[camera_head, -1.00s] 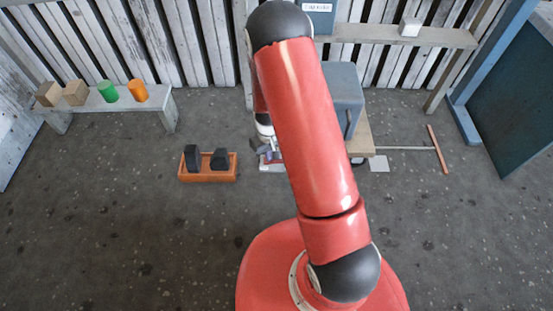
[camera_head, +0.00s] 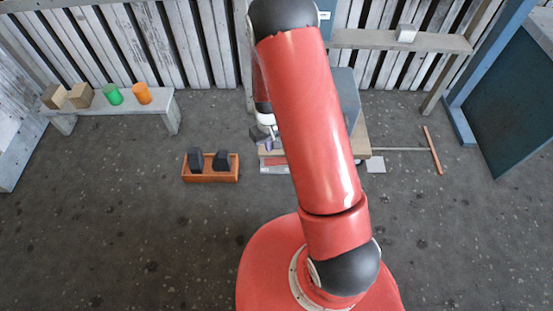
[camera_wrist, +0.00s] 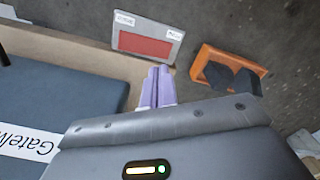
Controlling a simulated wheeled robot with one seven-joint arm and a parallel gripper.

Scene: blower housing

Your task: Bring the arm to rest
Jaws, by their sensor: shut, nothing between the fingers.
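My gripper (camera_wrist: 157,88) shows in the wrist view as two purple fingers side by side, shut with nothing between them. It points out over the edge of a wooden board (camera_wrist: 75,50), close to a grey panel with a red patch (camera_wrist: 146,42).
An orange tray (camera_head: 210,177) with two black blocks stands on the floor to the left. A bench (camera_head: 160,105) at the back left bears two wooden blocks, a green cylinder and an orange one. A T-shaped bar (camera_head: 432,150) lies at right. The front left floor is clear.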

